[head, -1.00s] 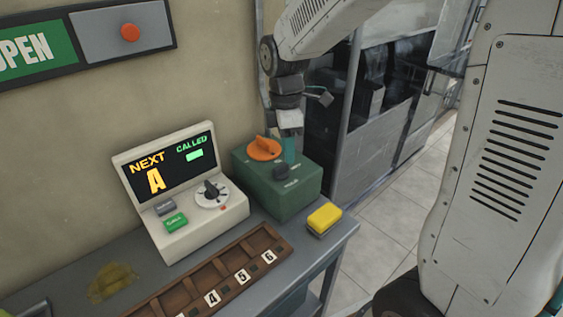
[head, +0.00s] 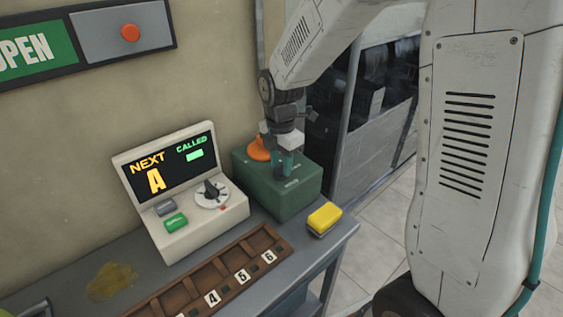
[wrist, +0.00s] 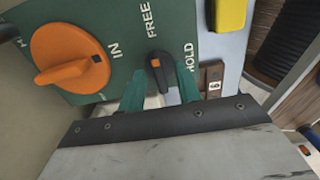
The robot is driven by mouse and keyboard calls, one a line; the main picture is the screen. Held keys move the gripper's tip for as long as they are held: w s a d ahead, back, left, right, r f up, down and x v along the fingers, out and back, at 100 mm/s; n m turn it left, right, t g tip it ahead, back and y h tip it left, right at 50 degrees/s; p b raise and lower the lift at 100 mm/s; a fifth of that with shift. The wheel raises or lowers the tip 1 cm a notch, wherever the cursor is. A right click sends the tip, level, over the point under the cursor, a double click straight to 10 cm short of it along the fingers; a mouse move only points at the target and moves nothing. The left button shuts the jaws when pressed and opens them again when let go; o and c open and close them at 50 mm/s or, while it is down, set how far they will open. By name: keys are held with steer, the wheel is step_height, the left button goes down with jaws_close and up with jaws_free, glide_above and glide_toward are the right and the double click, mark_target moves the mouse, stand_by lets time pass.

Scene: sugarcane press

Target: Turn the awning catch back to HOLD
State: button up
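The awning catch is a small black knob (wrist: 159,74) with an orange mark, on a green box (head: 290,203). In the wrist view it sits between the printed words FREE and HOLD, and its marked end appears to face FREE. My gripper (wrist: 161,88) points down at it, open, with one teal finger on each side of the knob. A gap shows at the left finger; contact at the right finger is hard to tell. In the head view my gripper (head: 286,166) largely hides the knob.
A large orange knob (wrist: 68,58) marked IN sits close beside the catch. A yellow block (head: 324,218) lies at the counter's right edge. A display console (head: 205,218) stands left of the box, with a wooden number tray (head: 190,284) in front.

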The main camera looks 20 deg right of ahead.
steer(key=shift+f, duration=0.1)
jaws_close()
steer(key=shift+m, duration=0.3)
steer(key=m, duration=0.3)
steer(key=shift+m, duration=0.3)
steer(key=m, duration=0.4)
steer(key=shift+m, duration=0.3)
steer(key=m, duration=0.4)
steer(key=shift+w+m, duration=0.1)
steer(key=shift+m, duration=2.4)
